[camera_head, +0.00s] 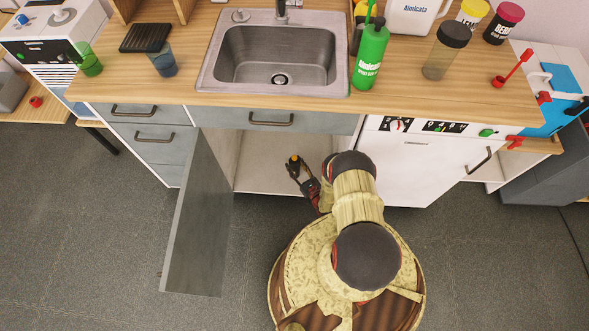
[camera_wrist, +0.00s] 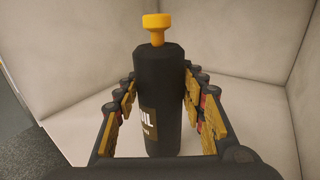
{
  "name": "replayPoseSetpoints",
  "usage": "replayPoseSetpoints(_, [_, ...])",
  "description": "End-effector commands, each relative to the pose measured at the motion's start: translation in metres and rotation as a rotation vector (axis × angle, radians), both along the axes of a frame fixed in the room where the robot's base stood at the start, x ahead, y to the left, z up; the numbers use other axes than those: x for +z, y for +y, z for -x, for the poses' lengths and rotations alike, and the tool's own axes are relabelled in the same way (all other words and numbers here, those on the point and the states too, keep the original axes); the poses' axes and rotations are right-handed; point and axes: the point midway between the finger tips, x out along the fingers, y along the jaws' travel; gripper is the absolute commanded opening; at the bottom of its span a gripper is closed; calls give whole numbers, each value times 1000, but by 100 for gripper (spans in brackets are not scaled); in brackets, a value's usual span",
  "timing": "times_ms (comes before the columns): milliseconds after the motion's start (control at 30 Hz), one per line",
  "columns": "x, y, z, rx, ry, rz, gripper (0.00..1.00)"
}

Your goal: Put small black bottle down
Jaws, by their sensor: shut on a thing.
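The small black bottle (camera_wrist: 158,95) has a yellow cap (camera_wrist: 157,25) and a brown label, partly cut off by my gripper. My gripper (camera_wrist: 157,100) is shut on the bottle, with a finger on each side, and the bottle is upright. In the head view my gripper (camera_head: 296,172) is inside the open cabinet under the sink, and the bottle (camera_head: 293,161) shows small there with its yellow-orange top. Whether the bottle's base touches the cabinet floor (camera_head: 262,184) cannot be told.
The cabinet door (camera_head: 200,225) stands open on the left. Pale cabinet walls (camera_wrist: 240,35) surround the bottle closely behind and at the right. The sink (camera_head: 275,60) and countertop with a green bottle (camera_head: 370,55) are above. A white dishwasher (camera_head: 425,165) stands right of the opening.

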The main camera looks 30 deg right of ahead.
Motion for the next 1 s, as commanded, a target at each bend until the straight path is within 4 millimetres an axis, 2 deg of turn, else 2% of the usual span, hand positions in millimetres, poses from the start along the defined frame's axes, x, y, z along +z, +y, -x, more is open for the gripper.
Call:
replayPoseSetpoints(33, [-12,1,1,0,1,-1,0])
replayPoseSetpoints(133, [-24,1,1,0,0,0,0])
replayPoseSetpoints(533, [-27,1,1,0,0,0,0])
replayPoseSetpoints(567, [-28,1,1,0,3,-1,42])
replayPoseSetpoints(867, [-28,1,1,0,2,-1,59])
replayPoseSetpoints(1000, [-28,1,1,0,2,-1,59])
